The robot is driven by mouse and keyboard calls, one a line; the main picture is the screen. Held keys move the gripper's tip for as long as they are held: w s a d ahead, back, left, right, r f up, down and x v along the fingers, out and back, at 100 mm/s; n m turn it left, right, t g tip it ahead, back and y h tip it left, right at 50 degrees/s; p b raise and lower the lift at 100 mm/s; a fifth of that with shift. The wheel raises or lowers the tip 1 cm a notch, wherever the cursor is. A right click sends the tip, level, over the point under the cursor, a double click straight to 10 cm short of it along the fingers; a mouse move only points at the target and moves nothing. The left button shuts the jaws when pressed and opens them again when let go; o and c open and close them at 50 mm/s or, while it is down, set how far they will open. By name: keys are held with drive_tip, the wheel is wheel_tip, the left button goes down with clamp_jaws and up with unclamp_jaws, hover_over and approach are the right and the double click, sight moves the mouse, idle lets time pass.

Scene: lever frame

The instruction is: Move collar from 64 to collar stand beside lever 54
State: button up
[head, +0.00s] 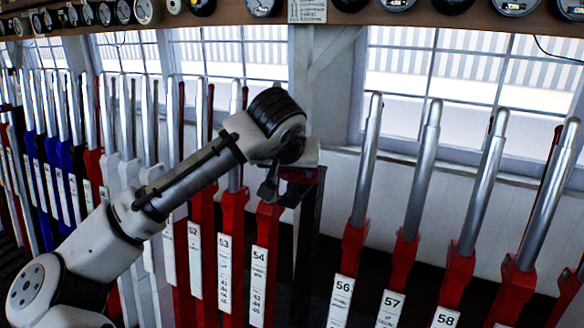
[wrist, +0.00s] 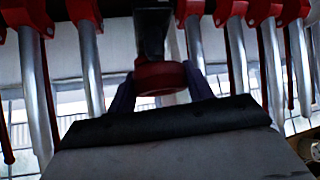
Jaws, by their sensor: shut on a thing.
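The red collar (wrist: 162,78) is between the two fingers of my gripper (wrist: 160,84) in the wrist view. My gripper is shut on it. In the head view a bit of red collar (head: 301,174) shows at the top of the black collar stand (head: 308,225), beside lever 54 (head: 264,240). The stand's dark post (wrist: 152,38) meets the collar's edge in the wrist view. I cannot tell whether the collar rests on the stand or is just above it. My wrist hides most of the collar and lever 54's upper part in the head view.
Lever 53 (head: 230,240) stands left of lever 54, close to my arm. Lever 56 (head: 355,235) and lever 57 (head: 408,245) stand to the right, with a gap between the stand and lever 56. A shelf with dials (head: 450,18) runs above the windows.

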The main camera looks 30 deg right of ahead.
sight(291, 185)
drive_tip(key=shift+f+b, duration=1.25)
drive_tip(key=shift+f, duration=0.85)
drive_tip(key=o, duration=1.2)
drive_tip(key=shift+c, duration=0.2)
drive_tip(key=shift+p+v, duration=2.15)
drive_tip(key=shift+v, duration=2.35)
